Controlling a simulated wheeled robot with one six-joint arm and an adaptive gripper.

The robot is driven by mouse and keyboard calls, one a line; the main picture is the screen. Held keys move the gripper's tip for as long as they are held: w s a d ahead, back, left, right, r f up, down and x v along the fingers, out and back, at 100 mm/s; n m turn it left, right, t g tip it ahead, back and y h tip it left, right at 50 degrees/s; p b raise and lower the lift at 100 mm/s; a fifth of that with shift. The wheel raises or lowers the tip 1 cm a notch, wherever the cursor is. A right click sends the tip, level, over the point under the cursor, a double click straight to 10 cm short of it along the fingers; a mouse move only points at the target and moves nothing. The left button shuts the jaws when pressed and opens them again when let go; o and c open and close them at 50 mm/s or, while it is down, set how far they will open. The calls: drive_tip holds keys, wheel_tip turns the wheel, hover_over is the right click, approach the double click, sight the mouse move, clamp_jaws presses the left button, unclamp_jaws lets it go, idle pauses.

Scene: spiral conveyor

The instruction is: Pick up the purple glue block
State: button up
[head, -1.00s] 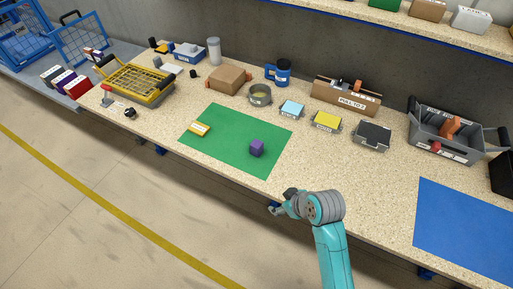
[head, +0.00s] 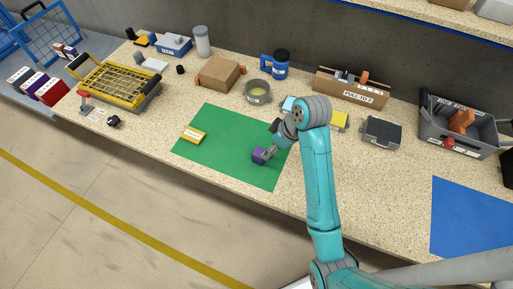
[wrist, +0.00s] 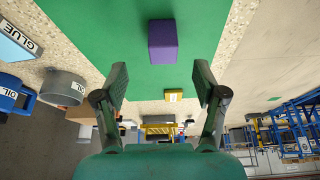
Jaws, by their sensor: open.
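The purple glue block (head: 259,156) sits on the green mat (head: 225,158), toward its right side. In the wrist view the purple block (wrist: 163,40) lies ahead of the fingertips, roughly midway between them. My gripper (head: 270,146) is beside the block in the head view, and my arm reaches over the mat's right edge. In the wrist view my gripper (wrist: 161,78) has its two fingers wide apart with nothing between them.
A yellow block (head: 193,135) lies on the mat's left part. Behind the mat stand a round pot (head: 257,93), a cardboard box (head: 220,74) and a blue mug (head: 276,64). A yellow tray (head: 333,121) stands behind my arm. The blue mat (head: 470,222) at right is clear.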

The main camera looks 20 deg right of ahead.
sight(262, 152)
drive_tip(key=x, duration=0.4)
drive_tip(key=shift+a+x, duration=0.15)
drive_tip(key=shift+x, duration=1.2)
drive_tip(key=shift+a+x, duration=0.1)
drive_tip(key=shift+x, duration=1.25)
drive_tip(key=shift+s, duration=0.1)
drive_tip(key=shift+r, duration=0.1)
drive_tip(key=c, duration=1.2)
